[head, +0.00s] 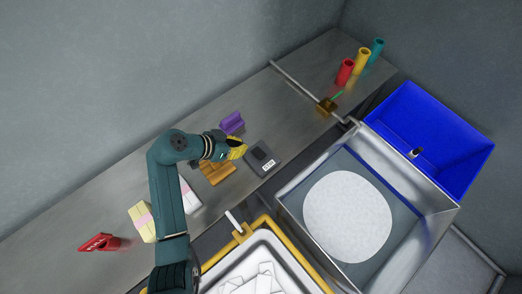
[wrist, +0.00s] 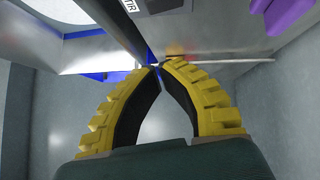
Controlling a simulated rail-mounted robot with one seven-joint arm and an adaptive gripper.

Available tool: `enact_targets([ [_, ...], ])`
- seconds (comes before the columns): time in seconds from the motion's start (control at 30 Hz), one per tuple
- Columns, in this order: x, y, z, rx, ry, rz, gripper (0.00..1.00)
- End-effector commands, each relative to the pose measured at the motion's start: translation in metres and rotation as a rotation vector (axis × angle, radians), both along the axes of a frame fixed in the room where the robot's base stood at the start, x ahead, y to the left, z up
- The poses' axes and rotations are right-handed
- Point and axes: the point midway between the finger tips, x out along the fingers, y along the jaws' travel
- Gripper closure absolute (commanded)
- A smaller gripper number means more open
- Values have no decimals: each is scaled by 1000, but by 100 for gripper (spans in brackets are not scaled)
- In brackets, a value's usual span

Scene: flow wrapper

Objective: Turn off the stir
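The stir switch box (head: 262,158) is a dark grey box with a black switch part and a small white label, lying on the metal counter. In the wrist view only a part of the switch box (wrist: 150,5) shows at the top edge, with a label ending in "TIR". My gripper (head: 240,150) has yellow ribbed fingers and hangs just left of the box; contact cannot be told. In the wrist view the fingertips of my gripper (wrist: 161,67) meet or nearly meet, with nothing between them. The switch's position is too small to read.
A purple block (head: 232,123) and orange-brown pieces (head: 216,171) lie near my gripper. A metal basin with a white disc (head: 347,216) and a blue bin (head: 430,135) stand to the right. Red, yellow and teal cylinders (head: 361,61) stand at the far end. A yellow-rimmed tray (head: 315,270) is in front.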

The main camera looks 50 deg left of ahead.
Motion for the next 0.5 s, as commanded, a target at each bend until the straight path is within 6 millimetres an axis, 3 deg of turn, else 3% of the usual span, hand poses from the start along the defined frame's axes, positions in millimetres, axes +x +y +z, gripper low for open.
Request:
enact_targets([
  [0.4, 60, -16, -61, -1, 1, -5, 100],
  [0.5, 66, -20, -79, -5, 5, -2, 100],
])
